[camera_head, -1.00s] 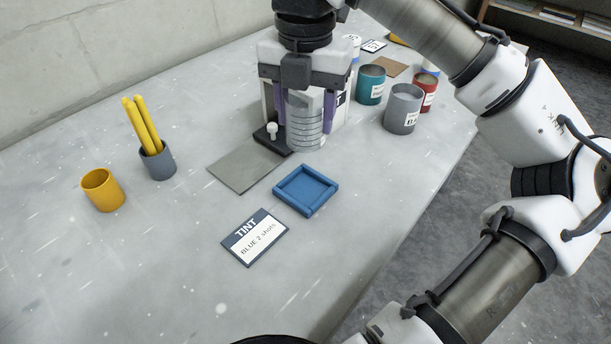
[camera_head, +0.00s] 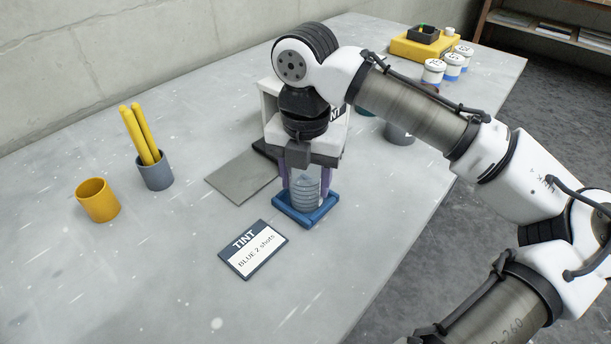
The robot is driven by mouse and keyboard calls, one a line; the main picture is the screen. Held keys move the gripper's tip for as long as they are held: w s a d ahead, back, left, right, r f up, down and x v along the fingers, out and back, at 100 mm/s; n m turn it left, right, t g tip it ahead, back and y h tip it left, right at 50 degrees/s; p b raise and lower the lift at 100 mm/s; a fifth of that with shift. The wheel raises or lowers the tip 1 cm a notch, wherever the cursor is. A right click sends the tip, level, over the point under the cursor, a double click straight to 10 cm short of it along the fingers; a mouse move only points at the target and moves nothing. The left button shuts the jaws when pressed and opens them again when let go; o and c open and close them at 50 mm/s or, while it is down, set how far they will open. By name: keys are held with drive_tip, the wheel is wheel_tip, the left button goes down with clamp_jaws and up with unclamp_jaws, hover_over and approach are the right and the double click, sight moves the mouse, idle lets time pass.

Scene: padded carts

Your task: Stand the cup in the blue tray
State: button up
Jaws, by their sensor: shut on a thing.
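The cup (camera_head: 306,190) is grey and ribbed. It is upright over the blue tray (camera_head: 290,216), within its rim as seen from here. I cannot tell whether its base touches the tray floor. My gripper (camera_head: 307,186) points down with its purple fingers on either side of the cup, shut on it. The gripper body hides the cup's top.
A tint card (camera_head: 253,249) lies just in front of the tray, and a grey mat (camera_head: 243,176) lies to its left. The tint machine (camera_head: 270,105) stands behind my gripper. A yellow cup (camera_head: 98,201) and a grey holder (camera_head: 155,172) with yellow sticks stand left. The front table is clear.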

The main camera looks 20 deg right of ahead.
drive_tip(key=shift+f, duration=0.1)
drive_tip(key=o, duration=1)
drive_tip(key=shift+c, duration=0.2)
wheel_tip(320, 180, up, 12)
drive_tip(key=p, duration=0.2)
